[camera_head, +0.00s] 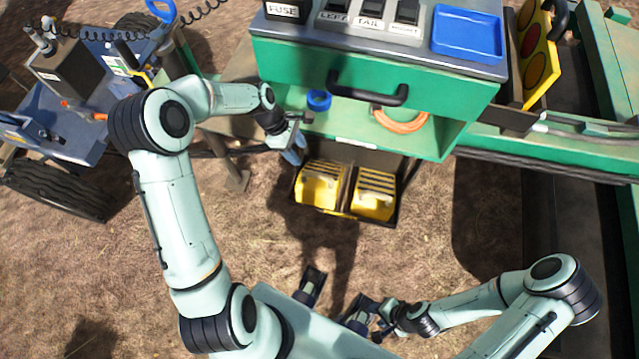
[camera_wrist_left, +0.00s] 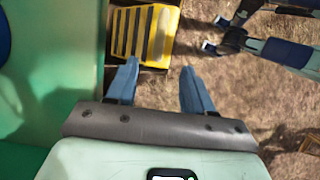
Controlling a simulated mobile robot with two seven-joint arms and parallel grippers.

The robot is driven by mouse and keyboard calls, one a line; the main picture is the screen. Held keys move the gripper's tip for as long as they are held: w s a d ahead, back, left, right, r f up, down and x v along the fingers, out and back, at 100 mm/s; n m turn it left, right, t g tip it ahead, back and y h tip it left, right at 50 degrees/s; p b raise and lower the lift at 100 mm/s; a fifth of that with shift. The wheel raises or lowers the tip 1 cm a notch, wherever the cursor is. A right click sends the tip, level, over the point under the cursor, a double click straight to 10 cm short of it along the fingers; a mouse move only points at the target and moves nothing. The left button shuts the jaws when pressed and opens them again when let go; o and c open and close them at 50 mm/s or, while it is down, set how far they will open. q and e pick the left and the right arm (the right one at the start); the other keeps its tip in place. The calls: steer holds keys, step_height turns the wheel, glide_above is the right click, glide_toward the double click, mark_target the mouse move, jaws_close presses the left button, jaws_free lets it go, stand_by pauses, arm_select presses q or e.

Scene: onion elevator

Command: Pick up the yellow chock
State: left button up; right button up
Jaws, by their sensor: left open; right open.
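Two yellow chocks with dark stripes, the left one (camera_head: 320,186) and the right one (camera_head: 374,196), sit side by side in a dark open tray (camera_head: 347,213) low under the green cabinet. My left gripper (camera_head: 292,150) is open and empty, just above and left of the left chock. In the left wrist view, a striped chock (camera_wrist_left: 145,35) lies beyond the open fingers (camera_wrist_left: 158,78), more toward the left finger. Neither finger appears to touch it. My right gripper (camera_head: 382,328) is open near the bottom of the head view, well away from the tray; its fingers are small there.
The green cabinet (camera_head: 280,60) overhangs the tray, with a black handle (camera_head: 368,90) on its front. A blue tape roll (camera_head: 319,100) and an orange cable coil (camera_head: 400,122) lie on its shelf. A blue cart (camera_head: 60,130) stands left. Dry grass in front of the tray is clear.

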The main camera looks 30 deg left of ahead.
mark_target(315, 173)
arm_select(q)
steer(key=x, duration=1.3)
steer(key=shift+d+r+b, duration=0.1)
steer(key=shift+d+b, duration=0.05)
steer(key=shift+b, duration=0.25)
jaws_close()
steer(key=shift+w, duration=0.1)
stand_by(0.5)
steer(key=shift+w+r, duration=0.1)
steer(key=shift+r, duration=0.1)
